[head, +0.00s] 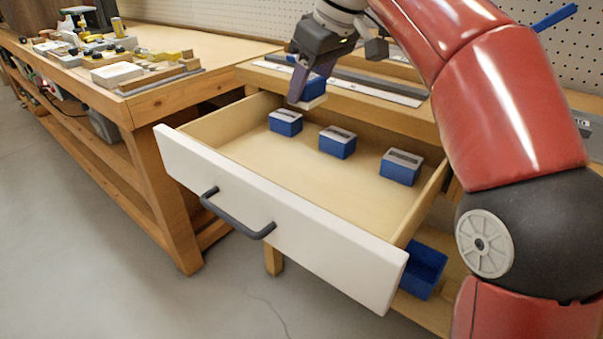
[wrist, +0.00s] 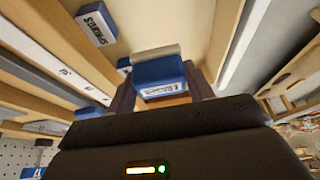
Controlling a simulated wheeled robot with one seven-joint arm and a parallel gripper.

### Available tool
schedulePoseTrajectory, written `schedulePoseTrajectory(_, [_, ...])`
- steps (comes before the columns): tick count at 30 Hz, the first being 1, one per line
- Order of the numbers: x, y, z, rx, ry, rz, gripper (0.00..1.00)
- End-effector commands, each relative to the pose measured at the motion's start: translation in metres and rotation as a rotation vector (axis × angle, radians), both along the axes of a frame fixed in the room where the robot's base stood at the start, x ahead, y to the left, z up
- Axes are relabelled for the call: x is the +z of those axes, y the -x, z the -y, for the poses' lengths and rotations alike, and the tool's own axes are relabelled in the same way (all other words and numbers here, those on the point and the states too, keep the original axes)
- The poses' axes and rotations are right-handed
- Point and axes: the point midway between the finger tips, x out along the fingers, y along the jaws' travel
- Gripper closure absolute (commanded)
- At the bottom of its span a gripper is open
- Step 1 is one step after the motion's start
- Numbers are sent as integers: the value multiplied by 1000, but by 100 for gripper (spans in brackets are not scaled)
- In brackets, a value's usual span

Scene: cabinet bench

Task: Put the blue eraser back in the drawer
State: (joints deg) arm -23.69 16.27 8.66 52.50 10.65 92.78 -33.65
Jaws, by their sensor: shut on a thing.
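My gripper (head: 305,90) is shut on the blue eraser (head: 315,86), which has a pale strip along its lower edge. It holds the eraser above the back left part of the open drawer (head: 270,170). In the wrist view, the eraser (wrist: 160,72) sits between the two dark fingers of my gripper (wrist: 160,92), with a small label on its near side. The drawer has a white front with a dark handle (head: 238,217) and a bare wooden floor in front.
Three blue boxes with labelled tops stand in the drawer: left (head: 285,122), middle (head: 337,142) and right (head: 400,166). The bench top (head: 250,75) edge is close behind my gripper. A blue bin (head: 422,272) is below. A cluttered workbench (head: 150,95) stands left.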

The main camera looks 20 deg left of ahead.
Motion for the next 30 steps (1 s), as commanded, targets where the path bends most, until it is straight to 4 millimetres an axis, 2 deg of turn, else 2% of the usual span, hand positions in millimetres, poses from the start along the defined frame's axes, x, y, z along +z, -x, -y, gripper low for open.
schedulePoseTrajectory(1, [-23,1,1,-1,2,-3,69])
schedulePoseTrajectory(3, [-41,1,1,-1,1,-2,69])
schedulePoseTrajectory(9, [-90,1,1,0,2,-3,69])
schedulePoseTrajectory(12, [-106,1,1,-1,1,-1,69])
schedulePoseTrajectory(20, [-125,0,1,-1,1,-1,69])
schedulePoseTrajectory(26, [-153,1,1,-1,0,-2,69])
schedulePoseTrajectory(30, [-154,0,0,-1,-1,1,69])
